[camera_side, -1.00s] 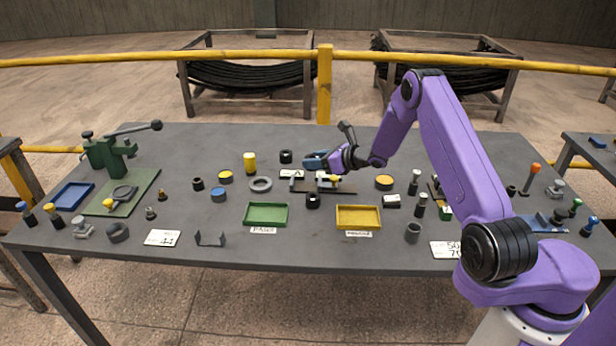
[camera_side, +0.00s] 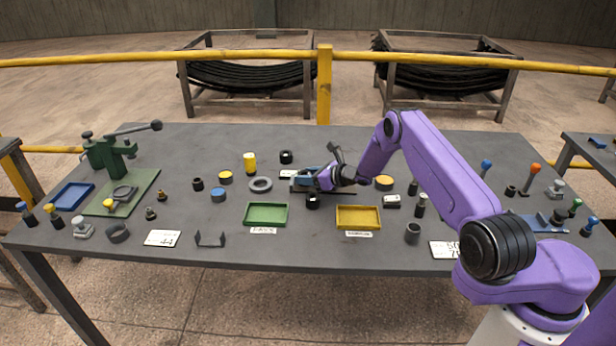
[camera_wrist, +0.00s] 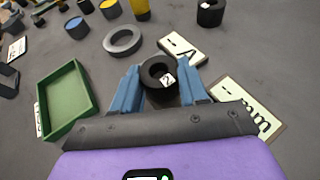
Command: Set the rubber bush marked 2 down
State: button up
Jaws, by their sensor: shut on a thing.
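The rubber bush marked 2 (camera_wrist: 158,72) is a short black ring. In the wrist view it sits between the two blue fingers, with its white label 2 facing the camera. My gripper (camera_wrist: 160,85) is shut on it. In the side view my gripper (camera_side: 300,183) is low over the middle of the table, pointing left. There the fingers hide the held bush, and I cannot tell whether it touches the table.
A white plate (camera_wrist: 182,48) lies just beyond the right finger, and a larger lettered plate (camera_wrist: 245,108) lies to the right. A grey ring (camera_wrist: 122,40) is ahead. A green tray (camera_side: 266,226), a yellow tray (camera_side: 358,228) and a black bush (camera_side: 313,201) stand nearer the side camera.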

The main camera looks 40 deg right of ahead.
jog(key=shift+s+f, duration=0.1)
jog(key=shift+f, duration=0.6)
jog(key=o, duration=1.2)
jog(key=shift+s+d+f, duration=0.1)
jog(key=shift+c, duration=0.2)
jog(key=shift+r, duration=0.35)
jog(key=r+v, duration=0.1)
jog(key=v, duration=1.1)
jog(key=shift+w, duration=0.25)
